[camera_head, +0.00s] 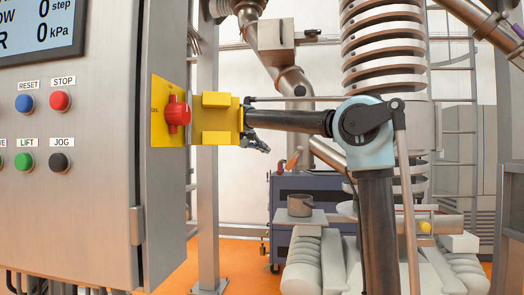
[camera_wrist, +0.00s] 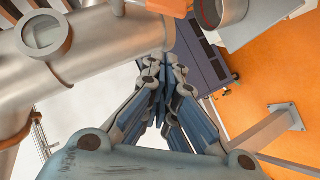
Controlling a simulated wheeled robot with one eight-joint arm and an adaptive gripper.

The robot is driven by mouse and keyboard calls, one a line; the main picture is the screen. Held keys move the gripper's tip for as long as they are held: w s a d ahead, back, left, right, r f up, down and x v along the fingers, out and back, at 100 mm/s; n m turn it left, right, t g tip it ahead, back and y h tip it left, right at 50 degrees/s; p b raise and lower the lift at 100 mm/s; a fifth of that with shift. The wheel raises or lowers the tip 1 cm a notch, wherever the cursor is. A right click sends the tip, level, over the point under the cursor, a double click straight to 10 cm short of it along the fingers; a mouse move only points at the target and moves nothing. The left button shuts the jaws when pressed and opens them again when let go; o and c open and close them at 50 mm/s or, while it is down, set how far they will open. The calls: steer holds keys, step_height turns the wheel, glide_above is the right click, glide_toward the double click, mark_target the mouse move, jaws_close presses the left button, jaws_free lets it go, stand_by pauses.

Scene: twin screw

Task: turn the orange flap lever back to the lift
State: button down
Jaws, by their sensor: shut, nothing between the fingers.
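A small orange piece that looks like the flap lever (camera_head: 293,158) shows in the head view by the slanting grey pipe, to the right of my gripper (camera_head: 258,144). It is tilted, and its pivot is too small to make out. In the wrist view an orange part (camera_wrist: 207,13) shows at the top edge, partly cut off, beyond and right of the fingertips. My gripper (camera_wrist: 165,66) is shut with its fingertips together and empty. It is apart from the orange lever, close to the yellow block in the head view.
A yellow block (camera_head: 216,118) and a red rotary switch (camera_head: 178,114) sit on the control cabinet (camera_head: 165,220) at left. A grey pot (camera_head: 300,206) stands before a blue cabinet (camera_head: 318,182). A thick steel pipe (camera_wrist: 90,40) lies left of the fingers in the wrist view.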

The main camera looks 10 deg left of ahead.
mark_target(294, 158)
steer(key=w+d+f, duration=0.4)
steer(key=d, duration=0.3)
steer(key=shift+f, duration=0.35)
steer(key=shift+f, duration=0.1)
